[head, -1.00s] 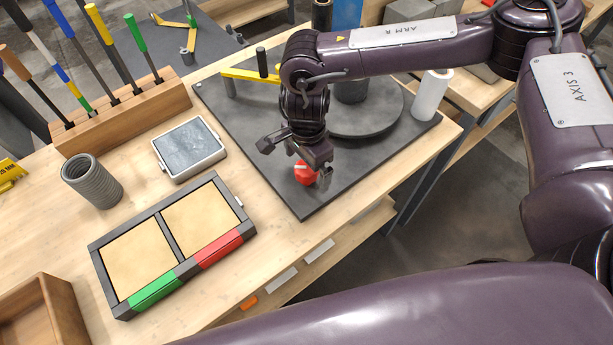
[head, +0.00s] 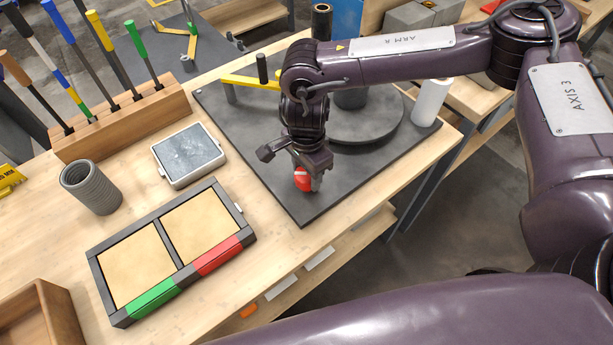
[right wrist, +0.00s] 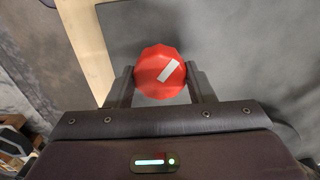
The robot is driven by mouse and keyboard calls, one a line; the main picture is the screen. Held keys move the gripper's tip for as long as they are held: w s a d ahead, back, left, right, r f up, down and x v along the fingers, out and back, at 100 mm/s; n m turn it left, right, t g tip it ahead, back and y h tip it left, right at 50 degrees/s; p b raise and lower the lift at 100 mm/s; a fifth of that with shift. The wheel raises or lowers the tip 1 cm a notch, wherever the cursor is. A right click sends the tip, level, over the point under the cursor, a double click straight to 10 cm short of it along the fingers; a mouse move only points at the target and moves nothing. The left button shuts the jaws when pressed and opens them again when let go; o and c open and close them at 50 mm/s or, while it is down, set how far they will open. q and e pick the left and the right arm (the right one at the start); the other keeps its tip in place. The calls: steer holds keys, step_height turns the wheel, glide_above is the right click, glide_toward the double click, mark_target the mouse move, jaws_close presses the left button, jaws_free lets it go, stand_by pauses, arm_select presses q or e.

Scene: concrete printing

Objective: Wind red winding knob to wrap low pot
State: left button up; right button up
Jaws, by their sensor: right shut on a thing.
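The red winding knob (head: 302,179) stands near the front corner of the dark board (head: 290,203). My right gripper (head: 307,178) is over the knob and shut on it. In the right wrist view the knob (right wrist: 160,72), with a white bar mark on its top, sits between the two fingers (right wrist: 160,85). The low pot (head: 350,98) is a dark cylinder on the round grey turntable (head: 375,125), partly hidden behind my right arm. A white roll (head: 430,102) stands upright at the board's right. My left gripper is not in view.
A yellow arm (head: 250,82) with a dark post lies behind my wrist. A two-part tray (head: 187,272) with green and red front pieces, a grey slab box (head: 188,155) and a ribbed cylinder (head: 92,187) stand left of the board. A tool rack (head: 125,128) is behind.

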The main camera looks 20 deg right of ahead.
steer(key=shift+f+n+b, duration=0.15)
steer(key=shift+n+b, duration=0.65)
steer(key=shift+n, duration=0.2)
steer(key=shift+n+b, duration=0.35)
steer(key=shift+n, duration=0.55)
steer(key=shift+n, duration=0.3)
steer(key=shift+n+b, duration=0.55)
steer(key=shift+n, duration=0.15)
steer(key=shift+n+b, duration=0.5)
steer(key=shift+n, duration=0.4)
steer(key=shift+n+b, duration=0.4)
steer(key=shift+b, duration=1.6)
